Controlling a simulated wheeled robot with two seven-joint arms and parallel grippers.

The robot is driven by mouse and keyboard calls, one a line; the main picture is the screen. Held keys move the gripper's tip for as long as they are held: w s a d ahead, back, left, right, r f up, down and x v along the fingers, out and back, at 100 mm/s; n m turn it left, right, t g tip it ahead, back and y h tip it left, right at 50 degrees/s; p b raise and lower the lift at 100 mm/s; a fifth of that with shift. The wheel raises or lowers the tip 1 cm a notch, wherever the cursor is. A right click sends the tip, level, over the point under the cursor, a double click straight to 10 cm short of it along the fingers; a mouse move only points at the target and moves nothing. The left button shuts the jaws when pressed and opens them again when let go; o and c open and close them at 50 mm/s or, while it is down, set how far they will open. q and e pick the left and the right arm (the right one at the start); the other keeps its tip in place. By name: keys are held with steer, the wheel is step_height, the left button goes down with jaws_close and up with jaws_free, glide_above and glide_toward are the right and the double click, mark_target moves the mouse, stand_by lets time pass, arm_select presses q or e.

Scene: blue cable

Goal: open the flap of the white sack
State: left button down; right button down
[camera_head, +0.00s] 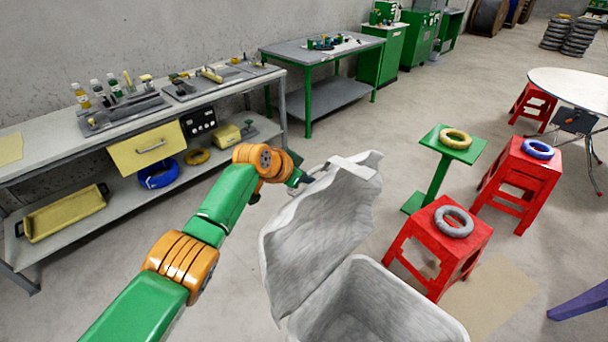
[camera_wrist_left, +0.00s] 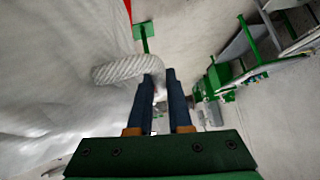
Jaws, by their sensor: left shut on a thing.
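The white sack (camera_head: 400,305) stands at the bottom centre of the head view, and its open mouth and part of its inside show. Its flap (camera_head: 325,225) stands raised at the back left of the mouth. My left gripper (camera_head: 312,181) is at the upper left edge of the flap. In the left wrist view, the left gripper (camera_wrist_left: 164,78) is shut on a thick, white, rope-like part of the flap (camera_wrist_left: 120,69). The flap's pale cloth fills the left of that view. The sack's bottom is cut off in the head view. My right gripper is out of view.
A workbench (camera_head: 60,145) with tools stands along the left wall. Red stools (camera_head: 425,250) and a green stand (camera_head: 440,170) holding cable coils are to the right of the sack. Open floor lies behind the flap.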

arm_select(q)
steer(key=shift+s+f, duration=0.15)
steer(key=shift+f, duration=0.25)
steer(key=c, duration=1.1)
jaws_free()
steer(key=shift+a, duration=0.1)
steer(key=shift+o, duration=1.3)
steer(key=shift+w+a, duration=0.15)
steer(key=shift+w, duration=0.1)
steer(key=shift+r, duration=0.15)
steer(key=shift+s+r, duration=0.1)
